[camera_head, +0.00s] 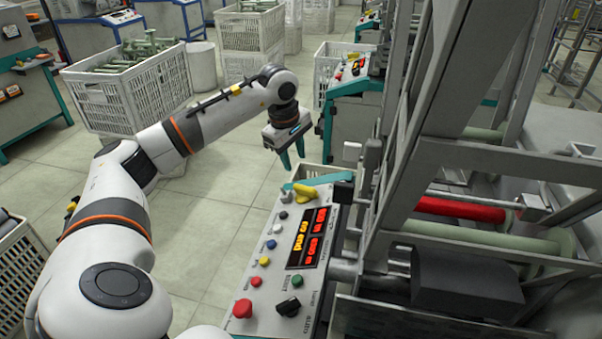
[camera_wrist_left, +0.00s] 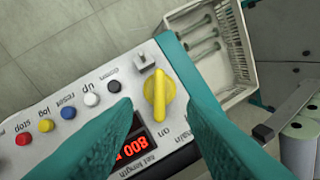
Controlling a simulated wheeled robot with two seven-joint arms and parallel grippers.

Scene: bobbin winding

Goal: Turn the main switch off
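The main switch is a yellow rotary knob (camera_head: 305,192) at the far end of the sloped grey control panel (camera_head: 262,296). In the left wrist view the yellow knob (camera_wrist_left: 158,97) lies between my two teal fingers, its grip bar running roughly up and down the picture. Upside-down "main" and "on" labels show near it. My left gripper (camera_head: 291,162) is open and empty, pointing down above the knob's end of the panel. The fingers appear apart from the knob. My right gripper is not in view.
The panel carries a red digital display (camera_head: 308,238), coloured push buttons and a black selector knob (camera_head: 288,306). The winding machine's frame (camera_head: 415,150) stands close on the right. A white crate (camera_head: 130,95) is behind my left arm. Open floor lies left of the panel.

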